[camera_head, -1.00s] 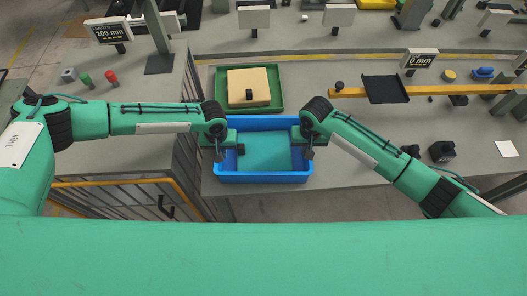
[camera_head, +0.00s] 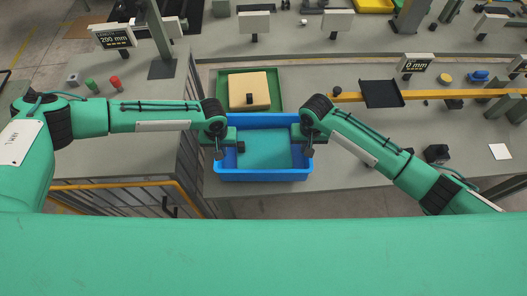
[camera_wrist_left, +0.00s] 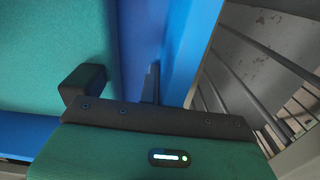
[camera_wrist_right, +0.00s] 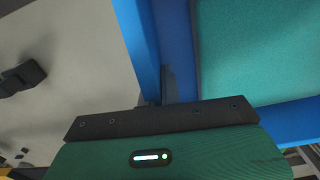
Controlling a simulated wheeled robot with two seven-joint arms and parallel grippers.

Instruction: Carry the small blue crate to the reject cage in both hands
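The small blue crate (camera_head: 262,175) is in front of me in the head view, between my two grippers, over the front of the grey counter. In each wrist view a thin finger stands against the blue wall (camera_wrist_left: 190,50), (camera_wrist_right: 140,45); the outer fingers are hidden. A barred cage (camera_head: 130,200) with a yellow rail stands at lower left.
A green tray (camera_head: 222,90) with a beige box (camera_head: 250,88) lies just behind the crate. A yellow bar (camera_head: 440,95) with a dark plate (camera_head: 381,93) is on the right. A grey bench (camera_head: 130,130) with pegs and a 200 mm display (camera_head: 115,38) stands left.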

